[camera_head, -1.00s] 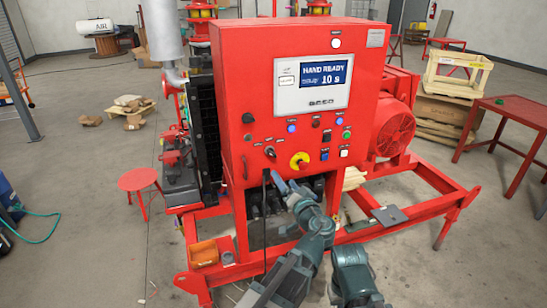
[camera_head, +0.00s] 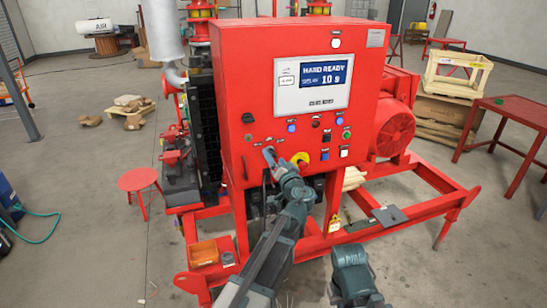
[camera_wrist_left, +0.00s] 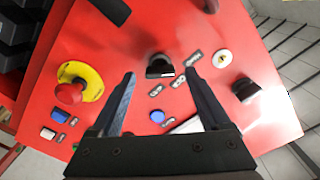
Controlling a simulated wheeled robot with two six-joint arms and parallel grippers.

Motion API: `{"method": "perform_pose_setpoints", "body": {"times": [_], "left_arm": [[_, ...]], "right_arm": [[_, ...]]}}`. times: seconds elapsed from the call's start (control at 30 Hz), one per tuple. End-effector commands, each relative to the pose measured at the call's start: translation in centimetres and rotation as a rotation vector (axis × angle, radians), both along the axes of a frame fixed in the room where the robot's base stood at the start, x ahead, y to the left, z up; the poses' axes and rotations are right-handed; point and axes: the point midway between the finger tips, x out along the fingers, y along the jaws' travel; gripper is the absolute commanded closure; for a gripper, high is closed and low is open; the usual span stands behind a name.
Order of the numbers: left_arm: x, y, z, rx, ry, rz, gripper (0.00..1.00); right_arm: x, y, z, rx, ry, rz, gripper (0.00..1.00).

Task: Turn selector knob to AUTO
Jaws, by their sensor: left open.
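The red control cabinet (camera_head: 235,90) faces me with a screen (camera_head: 326,72) that reads HAND READY. The black selector knob (camera_wrist_left: 160,64) shows in the left wrist view, with small label plates beside it. My left gripper (camera_head: 268,152) is at the panel and hides the knob in the head view. In the left wrist view the left gripper (camera_wrist_left: 162,77) is open, with one finger on each side of the knob's position. I cannot tell whether the fingers touch it. The knob's exact pointing direction is not clear.
A red emergency stop on a yellow plate (camera_wrist_left: 78,85) sits close beside the left gripper. Blue buttons (camera_wrist_left: 157,116) and another black knob (camera_wrist_left: 244,89) are nearby. The red skid frame (camera_head: 420,215) runs below the cabinet. A red table (camera_head: 515,110) stands at right.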

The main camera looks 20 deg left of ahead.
Motion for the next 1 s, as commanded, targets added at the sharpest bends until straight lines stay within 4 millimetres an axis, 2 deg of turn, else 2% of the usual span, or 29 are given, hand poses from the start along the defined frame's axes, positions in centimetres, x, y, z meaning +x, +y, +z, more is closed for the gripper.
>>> {"method": "perform_pose_setpoints", "body": {"times": [0.03, 0.2, 0.53, 0.9, 1.0], "left_arm": [[0.64, 0.3, 0.0, 0.0, 0.0, 0.001, 0.2], [1.37, 0.91, 0.0, 0.0, -0.001, 0.001, 0.2], [1.45, 1.01, 0.0, 0.0, 0.0, 0.0, 0.2], [1.44, 0.99, 0.0, 0.0, 0.0, 0.0, 0.87], [1.44, 0.99, 0.0, 0.0, 0.0, 0.0, 1.0]], "right_arm": [[0.0, 0.0, 0.0, 0.0, 0.0, 0.0, 1.0], [0.0, 0.0, 0.0, 0.0, 0.0, 0.0, 1.0], [0.0, 0.0, 0.0, 0.0, 0.0, 0.0, 1.0], [0.0, 0.0, 0.0, 0.0, 0.0, 0.0, 1.0], [0.0, 0.0, 0.0, 0.0, 0.0, 0.0, 1.0]]}}
